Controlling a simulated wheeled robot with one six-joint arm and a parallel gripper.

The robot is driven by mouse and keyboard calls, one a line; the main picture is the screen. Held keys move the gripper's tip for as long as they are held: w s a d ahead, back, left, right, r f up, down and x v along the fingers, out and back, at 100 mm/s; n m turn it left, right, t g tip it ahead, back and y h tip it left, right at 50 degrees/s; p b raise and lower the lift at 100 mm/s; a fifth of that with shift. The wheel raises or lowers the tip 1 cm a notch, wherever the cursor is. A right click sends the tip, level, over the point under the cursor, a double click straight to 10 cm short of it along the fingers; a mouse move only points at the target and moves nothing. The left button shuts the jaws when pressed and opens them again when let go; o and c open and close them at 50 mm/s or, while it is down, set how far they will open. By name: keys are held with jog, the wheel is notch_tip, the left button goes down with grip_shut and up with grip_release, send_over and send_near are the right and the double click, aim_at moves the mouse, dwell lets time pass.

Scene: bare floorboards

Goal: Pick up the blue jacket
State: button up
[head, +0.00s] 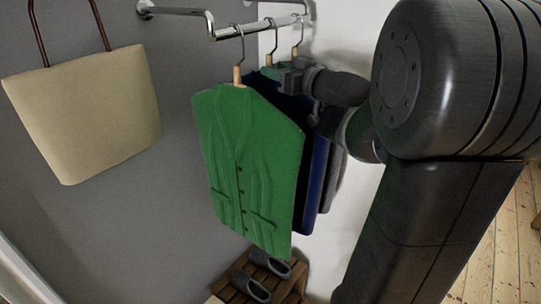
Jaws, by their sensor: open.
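The blue jacket (316,185) hangs behind a green jacket, which hides most of it; only a narrow dark blue strip shows along the green jacket's right edge. My gripper (284,74) is open, up among the hangers behind the green jacket's top. It comes in from the right, close to the shoulders of the rear garments. The fingertips are small and partly hidden, so I cannot tell whether they touch a hanger or cloth.
The green jacket (245,165) hangs in front on a metal rail (260,26). A grey garment (335,178) hangs behind the blue one. A beige bag (85,112) hangs at left. Grey shoes (250,284) stand on a wooden rack (289,289) below.

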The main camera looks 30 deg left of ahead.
jog(key=shift+a, duration=0.55)
jog(key=shift+d, duration=0.1)
grip_shut()
jog(key=shift+r, duration=0.1)
dwell(0.8)
